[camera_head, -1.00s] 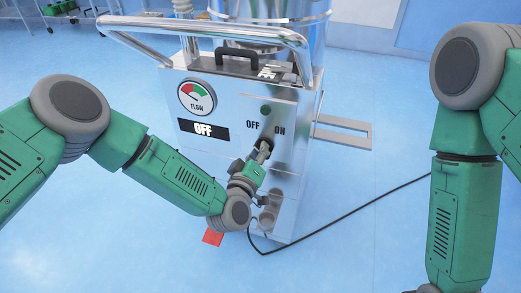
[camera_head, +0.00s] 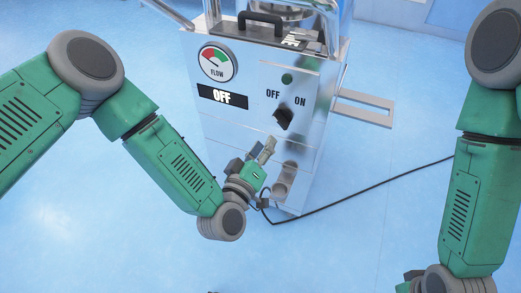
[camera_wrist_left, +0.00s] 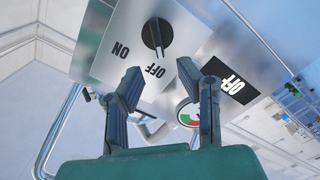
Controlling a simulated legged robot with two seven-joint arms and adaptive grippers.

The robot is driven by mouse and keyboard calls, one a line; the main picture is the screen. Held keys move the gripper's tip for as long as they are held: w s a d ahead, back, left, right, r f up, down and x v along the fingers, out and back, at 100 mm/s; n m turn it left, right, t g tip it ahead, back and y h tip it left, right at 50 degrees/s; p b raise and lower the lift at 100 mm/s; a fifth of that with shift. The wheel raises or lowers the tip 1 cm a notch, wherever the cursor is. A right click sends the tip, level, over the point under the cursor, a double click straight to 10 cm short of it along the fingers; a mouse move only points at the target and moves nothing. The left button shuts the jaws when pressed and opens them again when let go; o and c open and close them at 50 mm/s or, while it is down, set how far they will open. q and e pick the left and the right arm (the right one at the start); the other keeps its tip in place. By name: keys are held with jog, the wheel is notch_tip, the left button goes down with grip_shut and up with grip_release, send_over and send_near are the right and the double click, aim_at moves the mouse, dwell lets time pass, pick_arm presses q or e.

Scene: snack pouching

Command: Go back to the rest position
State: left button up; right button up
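The metal machine (camera_head: 310,150) stands ahead of me with a black knob (camera_head: 284,118) between the OFF and ON labels. Its display (camera_head: 222,97) reads OFF. My left gripper (camera_head: 266,150) is below the knob, apart from it. In the left wrist view my left gripper (camera_wrist_left: 171,76) has its two fingers spread with nothing between them. The knob also shows there (camera_wrist_left: 157,34), beyond the fingertips. My right arm (camera_head: 470,190) hangs down at the right; its gripper is out of view.
A flow gauge (camera_head: 217,62) is on the machine's front and a black handle (camera_head: 261,20) is on top. A metal bracket (camera_head: 365,108) sticks out on the right. A black cable (camera_head: 365,190) runs over the blue floor. The floor is mostly clear.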

pick_arm(q)
jog(key=shift+v, duration=1.05)
jog(key=shift+f, duration=0.1)
